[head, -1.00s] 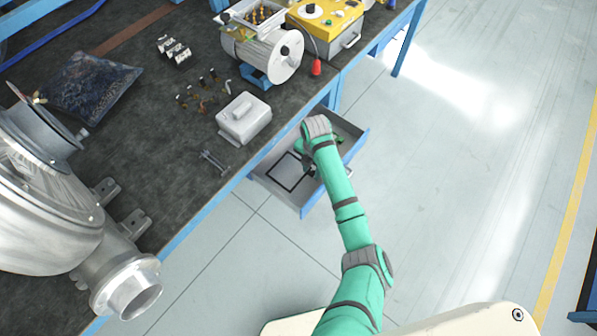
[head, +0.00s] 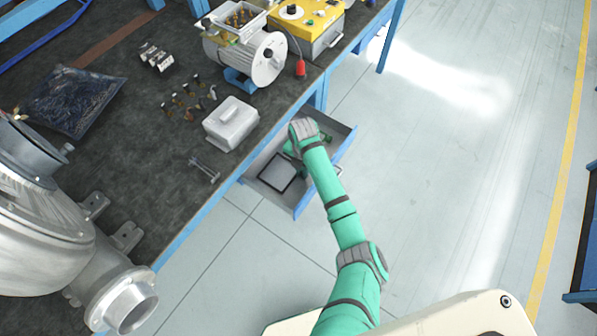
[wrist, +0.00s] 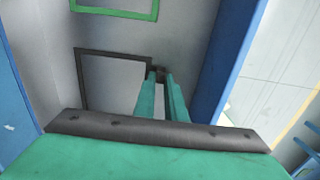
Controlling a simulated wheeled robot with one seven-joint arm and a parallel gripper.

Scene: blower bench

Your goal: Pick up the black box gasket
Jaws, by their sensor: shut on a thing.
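The black box gasket (wrist: 112,52) is a thin rectangular frame in the open drawer. In the wrist view its upper right corner reaches my fingertips. In the head view the gasket (head: 269,187) shows at the near left side of the drawer, left of my arm. My gripper (wrist: 160,74) points down into the drawer and is shut on the gasket at that corner. My arm hides the fingertips in the head view. I cannot tell whether the gasket is lifted off the drawer floor.
The blue-edged drawer (head: 343,148) has walls close around my gripper. A green frame (wrist: 156,10) lies farther in the drawer. On the bench above stand a grey box cover (head: 231,124), a motor (head: 240,56) and a large blower (head: 45,235).

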